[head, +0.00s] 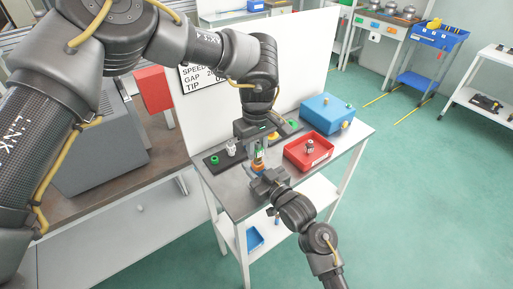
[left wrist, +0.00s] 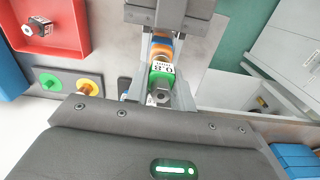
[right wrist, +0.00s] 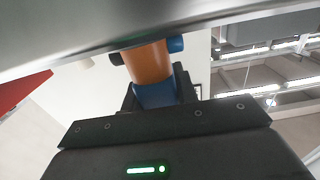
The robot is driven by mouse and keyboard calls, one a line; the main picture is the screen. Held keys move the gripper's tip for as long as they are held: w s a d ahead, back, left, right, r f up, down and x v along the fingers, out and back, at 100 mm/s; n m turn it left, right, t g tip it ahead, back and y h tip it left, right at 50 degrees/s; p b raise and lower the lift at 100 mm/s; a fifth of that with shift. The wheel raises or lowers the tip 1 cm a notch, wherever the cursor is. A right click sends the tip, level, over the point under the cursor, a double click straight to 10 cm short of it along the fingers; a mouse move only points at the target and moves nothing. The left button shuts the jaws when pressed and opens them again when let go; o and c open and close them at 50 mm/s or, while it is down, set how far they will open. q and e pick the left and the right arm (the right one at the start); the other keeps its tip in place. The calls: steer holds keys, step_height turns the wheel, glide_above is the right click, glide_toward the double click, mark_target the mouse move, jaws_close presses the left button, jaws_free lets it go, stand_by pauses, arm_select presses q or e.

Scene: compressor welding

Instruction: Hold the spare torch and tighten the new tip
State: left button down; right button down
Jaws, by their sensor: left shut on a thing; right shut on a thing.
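The spare torch has an orange body with blue parts; it shows in the right wrist view (right wrist: 147,62) and in the left wrist view (left wrist: 161,48). At its end is the new tip (left wrist: 160,78), with a green band, a white label reading 0.8 and a grey metal end. My left gripper (head: 258,150) is shut around the tip from above; its fingers flank the tip in the left wrist view. My right gripper (head: 268,181) is shut on the torch's blue part (right wrist: 155,95) just below the left one. The joint between tip and torch is partly hidden.
A red tray (head: 296,160) holding a small metal part (head: 310,145) is right of the grippers on the grey table (head: 237,205). A blue box (head: 327,115) stands behind it. A dark holder with green and yellow rings (left wrist: 68,83) lies beside them. A white sign panel (head: 300,60) rises behind.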

arm_select(q)
steer(key=c, duration=1.1)
jaws_free()
steer(key=shift+a+f, duration=0.1)
step_height(320, 180, up, 12)
steer(key=shift+r, duration=0.1)
arm_select(e)
steer(key=c, duration=1)
jaws_free()
steer(key=v, duration=1.2)
